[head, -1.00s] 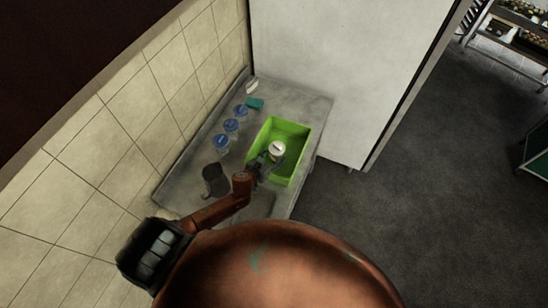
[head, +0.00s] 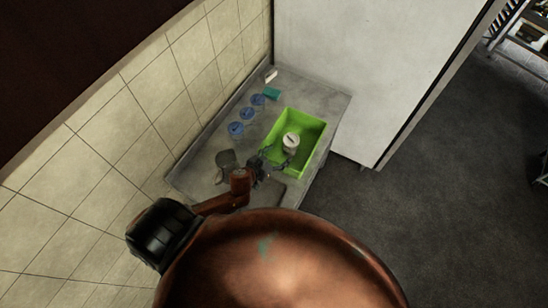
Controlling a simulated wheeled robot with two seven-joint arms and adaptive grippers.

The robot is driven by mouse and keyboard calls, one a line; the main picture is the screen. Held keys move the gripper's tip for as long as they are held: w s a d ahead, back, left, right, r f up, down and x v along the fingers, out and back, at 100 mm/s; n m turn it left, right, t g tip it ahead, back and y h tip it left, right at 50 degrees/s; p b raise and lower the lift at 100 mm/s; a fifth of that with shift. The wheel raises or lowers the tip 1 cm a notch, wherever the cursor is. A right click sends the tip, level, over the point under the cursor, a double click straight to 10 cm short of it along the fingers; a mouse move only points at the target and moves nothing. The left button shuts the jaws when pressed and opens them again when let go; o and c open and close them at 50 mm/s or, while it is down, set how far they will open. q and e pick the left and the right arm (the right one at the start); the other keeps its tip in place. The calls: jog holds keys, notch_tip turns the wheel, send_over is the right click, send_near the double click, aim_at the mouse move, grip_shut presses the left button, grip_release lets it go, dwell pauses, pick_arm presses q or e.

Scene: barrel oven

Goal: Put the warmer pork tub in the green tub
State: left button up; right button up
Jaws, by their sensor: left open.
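The green tub (head: 317,131) stands on the grey counter. A small white-lidded tub (head: 291,142), likely the pork tub, stands upright inside the green tub. My left gripper (head: 277,157) is at the near left side of the green tub, with its fingers open beside the white-lidded tub. A small gap seems to show between the fingers and the tub, but at this size I cannot tell for sure. My right gripper is not in view.
Several blue-lidded containers (head: 247,114) stand in a row along the tiled wall. A teal item (head: 272,94) and a white item (head: 271,75) lie behind them. A dark grey container (head: 226,160) is left of my gripper. The counter's front right edge borders open floor.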

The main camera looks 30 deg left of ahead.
pick_arm(q)
jog(key=shift+v, duration=1.9)
